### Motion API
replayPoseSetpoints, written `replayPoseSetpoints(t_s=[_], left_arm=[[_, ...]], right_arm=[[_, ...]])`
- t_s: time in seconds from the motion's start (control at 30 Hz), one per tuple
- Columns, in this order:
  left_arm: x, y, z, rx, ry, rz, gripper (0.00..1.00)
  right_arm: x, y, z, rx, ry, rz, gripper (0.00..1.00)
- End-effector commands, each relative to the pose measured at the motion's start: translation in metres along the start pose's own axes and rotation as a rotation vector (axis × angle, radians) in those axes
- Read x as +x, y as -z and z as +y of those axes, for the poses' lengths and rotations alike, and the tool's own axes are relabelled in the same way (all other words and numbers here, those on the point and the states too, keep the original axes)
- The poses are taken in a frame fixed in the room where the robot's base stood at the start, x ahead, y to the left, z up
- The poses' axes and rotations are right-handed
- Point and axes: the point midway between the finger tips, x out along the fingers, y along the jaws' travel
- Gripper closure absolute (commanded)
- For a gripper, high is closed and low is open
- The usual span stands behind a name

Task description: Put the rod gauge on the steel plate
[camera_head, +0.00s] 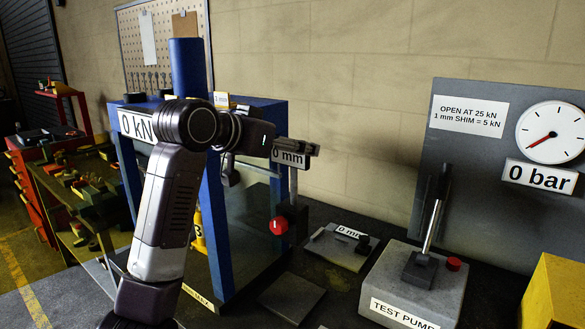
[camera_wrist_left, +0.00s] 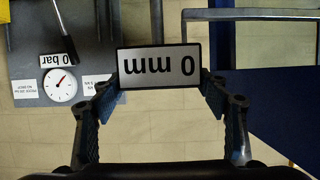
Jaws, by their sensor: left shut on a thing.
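My left gripper (camera_head: 296,147) is shut on the rod gauge, whose "0 mm" display (camera_head: 288,158) hangs at the fingertips beside the blue press frame. The display also shows upside down between the two fingers in the left wrist view (camera_wrist_left: 160,67). A thin grey rod runs down below the display toward a black block with a red knob (camera_head: 278,225); I cannot tell whether they join. A bare flat grey plate (camera_head: 290,298) lies on the dark bench below. A lighter grey plate (camera_head: 325,246) farther right bears another "0 mm" label. I cannot tell which is the steel plate. My right gripper is out of view.
The blue press frame (camera_head: 217,225) stands close left of the held gauge. The test pump (camera_head: 400,290) with its upright lever stands right of the plates. A panel with a dial (camera_head: 552,132) is behind it. A yellow block (camera_head: 555,290) is at the right edge.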

Motion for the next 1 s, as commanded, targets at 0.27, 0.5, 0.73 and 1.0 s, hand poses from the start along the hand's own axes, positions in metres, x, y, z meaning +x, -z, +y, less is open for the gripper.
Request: replayPoseSetpoints(t_s=[0.27, 0.5, 0.73, 1.0], left_arm=[[0.02, -0.054, 0.001, -0.002, -0.002, 0.005, 0.9], [0.039, -0.103, 0.001, -0.003, -0.002, 0.006, 0.9], [0.05, -0.13, 0.001, 0.0, -0.001, 0.01, 0.9], [0.056, -0.146, 0.0, 0.0, 0.0, 0.008, 0.9]], right_arm=[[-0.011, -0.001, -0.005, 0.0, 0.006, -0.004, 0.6], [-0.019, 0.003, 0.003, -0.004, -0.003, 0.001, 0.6], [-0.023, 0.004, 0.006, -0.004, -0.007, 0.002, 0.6], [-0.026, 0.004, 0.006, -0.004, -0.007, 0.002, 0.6]])
